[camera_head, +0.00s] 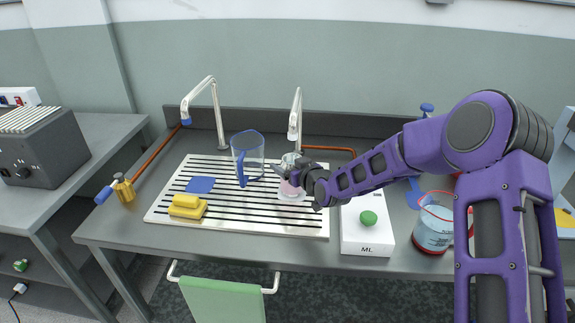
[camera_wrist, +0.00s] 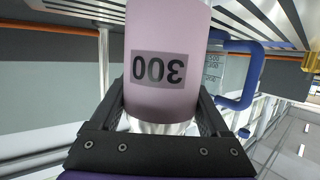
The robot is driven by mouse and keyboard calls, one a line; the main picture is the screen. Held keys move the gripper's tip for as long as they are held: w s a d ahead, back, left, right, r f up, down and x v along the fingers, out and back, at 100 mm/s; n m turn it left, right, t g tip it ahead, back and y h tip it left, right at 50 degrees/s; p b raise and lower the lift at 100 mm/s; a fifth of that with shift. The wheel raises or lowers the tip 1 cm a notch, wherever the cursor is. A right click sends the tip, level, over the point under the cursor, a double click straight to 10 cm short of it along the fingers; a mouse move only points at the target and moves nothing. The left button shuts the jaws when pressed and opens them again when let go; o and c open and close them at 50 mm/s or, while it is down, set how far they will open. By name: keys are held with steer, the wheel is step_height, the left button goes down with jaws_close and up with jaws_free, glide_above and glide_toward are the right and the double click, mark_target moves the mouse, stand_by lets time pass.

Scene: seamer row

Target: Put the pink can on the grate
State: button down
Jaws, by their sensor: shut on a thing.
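The pink can (camera_wrist: 158,30) carries a dark label reading 300, upside down in the wrist view. My gripper (camera_wrist: 162,108) is shut on it, with one finger on each side. In the head view the can (camera_head: 289,189) shows pink below my gripper (camera_head: 293,177), partly hidden by it. It is over the right part of the grate (camera_head: 235,226), a pale board with dark slots. I cannot tell whether the can touches the grate.
On the grate are a clear jug with a blue handle (camera_head: 247,157), a yellow block (camera_head: 187,206) and a blue flat piece (camera_head: 200,184). A greenish clear vessel (camera_head: 290,160) is behind my gripper. A white scale (camera_head: 367,236) with a green knob and a red-rimmed jar (camera_head: 432,236) stand right.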

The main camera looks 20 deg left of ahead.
steer(key=shift+f, duration=0.1)
jaws_free()
steer(key=v, duration=1.2)
steer(key=shift+p, duration=0.4)
steer(key=shift+w+d, duration=0.1)
